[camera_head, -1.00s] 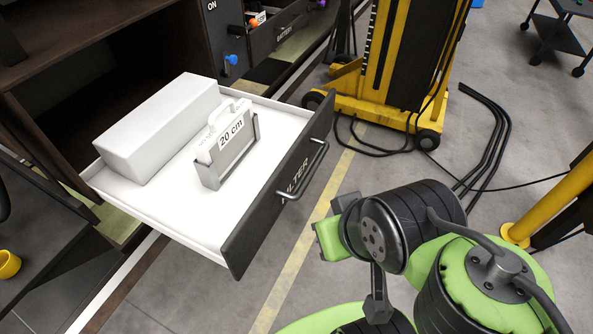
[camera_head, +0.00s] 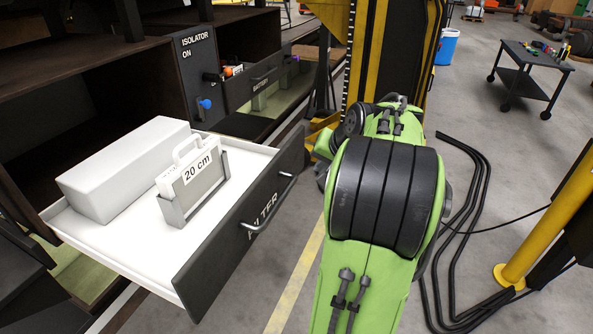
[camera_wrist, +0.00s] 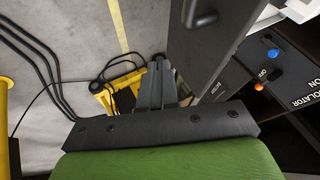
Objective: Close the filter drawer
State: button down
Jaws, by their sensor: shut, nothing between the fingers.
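The filter drawer (camera_head: 250,225) stands pulled out of the dark cabinet, its dark front marked FILTER with a bar handle (camera_head: 270,205). Inside it, a white filter labelled 20 cm (camera_head: 190,172) stands upright in a grey holder, beside a long white box (camera_head: 125,165). In the wrist view the drawer front (camera_wrist: 205,60) and part of the handle (camera_wrist: 200,17) show at the top. My gripper (camera_wrist: 157,72) is shut and empty, apart from the handle as far as I can tell. In the head view my arm hides the fingers, right of the drawer.
The isolator panel (camera_head: 196,60) with a blue knob (camera_head: 206,104) and the battery drawer (camera_head: 252,84) are behind the filter drawer. A yellow lift (camera_head: 365,50) stands beyond my arm. Cables (camera_head: 470,200) lie on the floor, near a yellow post (camera_head: 550,220). A black cart (camera_head: 530,70) stands far right.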

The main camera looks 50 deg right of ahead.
jog(key=w+f, duration=0.6)
jog(key=w, duration=0.2)
jog(key=shift+w+d+f+b, duration=0.15)
jog(key=shift+w+f+b, duration=0.15)
jog(key=shift+f+b, duration=0.1)
jog(key=shift+w, duration=0.1)
